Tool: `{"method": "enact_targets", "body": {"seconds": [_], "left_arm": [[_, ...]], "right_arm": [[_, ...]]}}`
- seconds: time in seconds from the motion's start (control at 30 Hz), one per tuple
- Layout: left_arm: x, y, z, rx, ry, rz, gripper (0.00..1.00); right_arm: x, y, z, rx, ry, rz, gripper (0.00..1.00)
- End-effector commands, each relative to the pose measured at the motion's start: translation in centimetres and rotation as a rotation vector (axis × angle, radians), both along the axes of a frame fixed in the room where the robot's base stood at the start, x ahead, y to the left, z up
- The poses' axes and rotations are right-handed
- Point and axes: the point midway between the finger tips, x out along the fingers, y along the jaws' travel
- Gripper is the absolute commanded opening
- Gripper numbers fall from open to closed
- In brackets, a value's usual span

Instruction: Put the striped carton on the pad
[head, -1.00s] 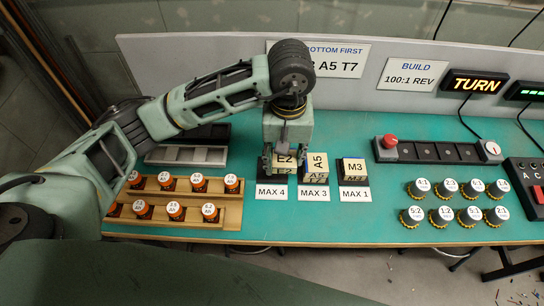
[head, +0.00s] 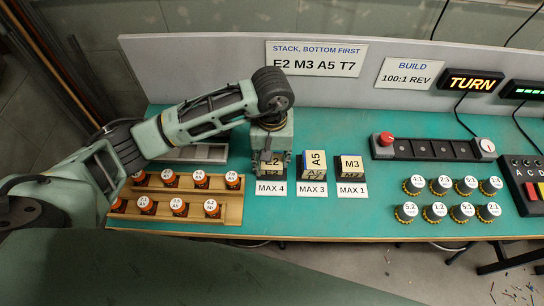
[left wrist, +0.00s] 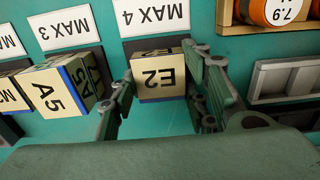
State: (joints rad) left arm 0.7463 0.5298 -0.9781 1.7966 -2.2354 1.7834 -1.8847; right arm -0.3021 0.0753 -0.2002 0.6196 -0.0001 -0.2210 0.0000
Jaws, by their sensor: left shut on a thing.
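A cream block marked E2 (left wrist: 160,80) with a blue edge stands between the fingers of my left gripper (left wrist: 163,108). In the head view the left gripper (head: 272,168) is at the MAX 4 label (head: 271,188), shut on this block. The block is over the dark pad (left wrist: 152,45) behind that label; whether it touches the pad is hidden. I make out no clearly striped carton. Block A5 (head: 313,161), with a blue side, and block M3 (head: 350,163) stand to the right behind their labels. My right gripper is not in view.
Block A5 is close beside my left gripper. A wooden rack (head: 232,212) with several orange-capped jars is to the left. A black strip with a red knob (head: 386,139) and several labelled knobs (head: 465,186) are at right. Teal bench is clear behind the blocks.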

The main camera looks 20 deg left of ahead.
Motion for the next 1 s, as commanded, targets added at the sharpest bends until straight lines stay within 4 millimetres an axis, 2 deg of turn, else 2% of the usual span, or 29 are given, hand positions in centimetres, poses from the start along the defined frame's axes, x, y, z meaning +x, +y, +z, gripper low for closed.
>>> {"method": "enact_targets", "body": {"seconds": [0.03, 0.07, 0.23, 0.53, 0.67, 0.7, 0.77, 1.0], "left_arm": [[0.0, 0.0, -0.3, 0.0, -0.001, 0.0, 0.12], [0.0, 0.0, -0.1, 0.0, -0.001, 0.0, 0.46], [0.0, 0.0, -0.1, 0.0, 0.0, 0.0, 0.6], [0.0, 0.0, -0.1, 0.0, 0.0, 0.0, 0.62], [0.0, 0.0, 0.5, -0.001, 0.001, 0.0, 0.62], [0.1, 0.0, 0.8, -0.001, -0.004, 0.0, 0.62], [0.2, 0.0, 1.7, -0.001, -0.007, -0.001, 0.62], [0.2, 0.0, 7.0, -0.001, -0.008, -0.001, 0.62]], "right_arm": [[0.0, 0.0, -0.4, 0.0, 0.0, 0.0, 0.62], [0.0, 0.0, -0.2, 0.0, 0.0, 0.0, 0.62], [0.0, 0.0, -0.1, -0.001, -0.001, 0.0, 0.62], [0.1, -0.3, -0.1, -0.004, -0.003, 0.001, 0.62], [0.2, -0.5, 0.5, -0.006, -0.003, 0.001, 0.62], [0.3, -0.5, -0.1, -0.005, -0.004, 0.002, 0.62], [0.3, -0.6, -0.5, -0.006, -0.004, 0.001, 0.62], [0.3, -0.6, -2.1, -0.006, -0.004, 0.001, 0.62]]}}
